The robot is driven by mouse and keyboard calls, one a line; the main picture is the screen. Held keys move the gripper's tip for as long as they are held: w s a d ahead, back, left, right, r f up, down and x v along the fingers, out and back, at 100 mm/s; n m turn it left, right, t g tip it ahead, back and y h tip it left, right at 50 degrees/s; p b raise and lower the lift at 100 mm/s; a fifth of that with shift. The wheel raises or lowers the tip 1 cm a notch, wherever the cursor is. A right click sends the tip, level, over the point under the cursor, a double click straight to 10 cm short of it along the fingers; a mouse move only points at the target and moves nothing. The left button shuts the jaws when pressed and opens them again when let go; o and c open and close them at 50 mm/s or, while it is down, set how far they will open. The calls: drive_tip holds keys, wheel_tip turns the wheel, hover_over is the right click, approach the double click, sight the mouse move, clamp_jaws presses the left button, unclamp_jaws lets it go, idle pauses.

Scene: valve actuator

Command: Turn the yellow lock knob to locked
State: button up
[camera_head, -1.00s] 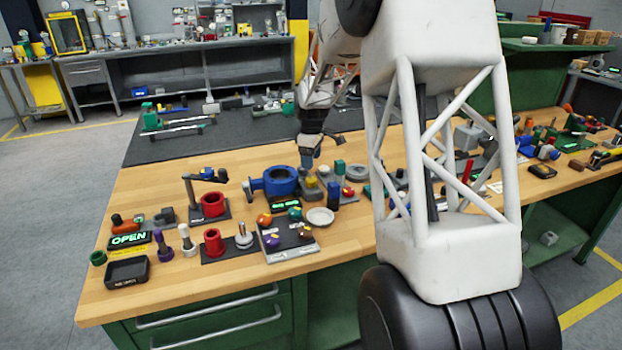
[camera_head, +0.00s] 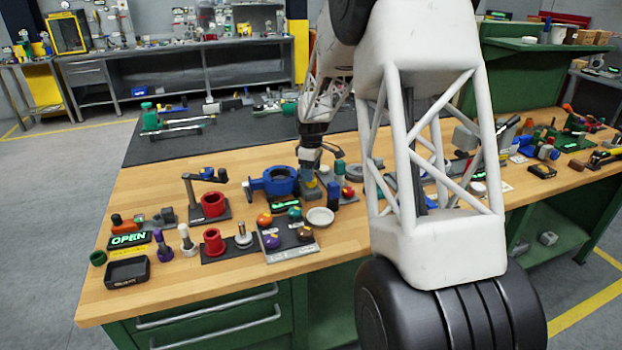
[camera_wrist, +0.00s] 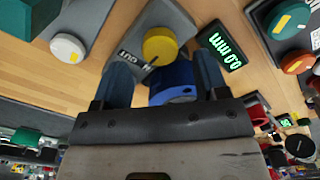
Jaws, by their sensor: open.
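The yellow lock knob (camera_wrist: 160,45) shows in the wrist view as a round cap on a grey plate (camera_wrist: 165,15) with a dark label beside it, too small to read surely. My gripper (camera_wrist: 162,64) is open, with its blue fingers apart to the left and right of the knob's near side. The fingers do not visibly touch the knob. In the head view my gripper (camera_head: 309,180) is low over the bench at the knob's place, and mostly hides the knob. The knob's pointing direction is not clear.
A blue valve body (camera_head: 275,181) stands just left of my gripper in the head view.

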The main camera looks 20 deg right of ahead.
drive_tip(key=shift+f, duration=1.6)
drive_tip(key=c, duration=0.9)
